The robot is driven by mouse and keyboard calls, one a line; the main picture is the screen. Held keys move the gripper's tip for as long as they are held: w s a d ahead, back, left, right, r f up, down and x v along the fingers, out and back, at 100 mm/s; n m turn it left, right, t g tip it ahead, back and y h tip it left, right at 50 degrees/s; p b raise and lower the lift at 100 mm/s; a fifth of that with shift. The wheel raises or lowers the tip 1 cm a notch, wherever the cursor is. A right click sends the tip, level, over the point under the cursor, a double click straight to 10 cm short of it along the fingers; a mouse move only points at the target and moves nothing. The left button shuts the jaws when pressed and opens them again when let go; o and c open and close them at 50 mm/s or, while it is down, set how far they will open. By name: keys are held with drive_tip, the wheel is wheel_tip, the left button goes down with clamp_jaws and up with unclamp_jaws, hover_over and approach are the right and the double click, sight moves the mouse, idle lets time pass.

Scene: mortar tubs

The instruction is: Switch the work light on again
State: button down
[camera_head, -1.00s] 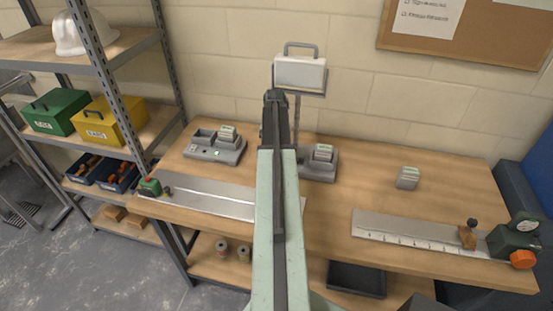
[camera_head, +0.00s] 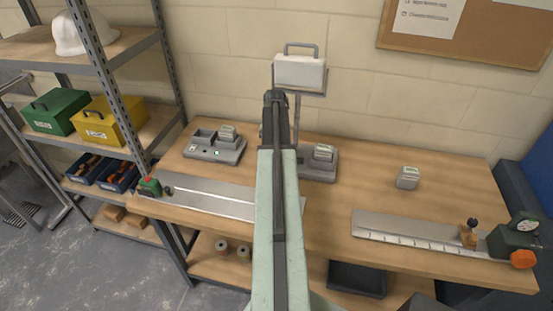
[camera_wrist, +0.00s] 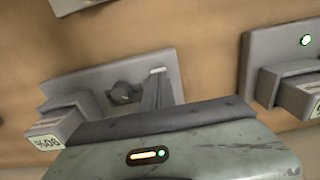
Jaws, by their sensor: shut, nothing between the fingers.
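The work light (camera_head: 300,70) is a pale panel with a top handle, on a thin post above the bench. I cannot tell from its face whether it is lit. Its grey base (camera_head: 318,174) carries a battery (camera_head: 323,152). In the wrist view the base (camera_wrist: 90,82) shows a dark round knob (camera_wrist: 122,93), with the battery (camera_wrist: 52,124) at the left. My gripper (camera_wrist: 157,72) appears shut and empty, over the base beside the knob; contact is unclear. In the head view my arm hides the gripper and part of the base.
A charger (camera_head: 205,155) with a green light and a battery stands left of the work light. A loose battery (camera_head: 408,178) lies to the right. Metal rulers with stops lie along the front edge. A shelf rack (camera_head: 115,85) stands left.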

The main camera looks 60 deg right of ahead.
drive_tip(key=shift+f+b, duration=0.85)
drive_tip(key=shift+f, duration=0.05)
drive_tip(key=shift+r, duration=0.15)
wheel_tip(320, 180, up, 7)
drive_tip(key=p, duration=0.7)
idle(0.3)
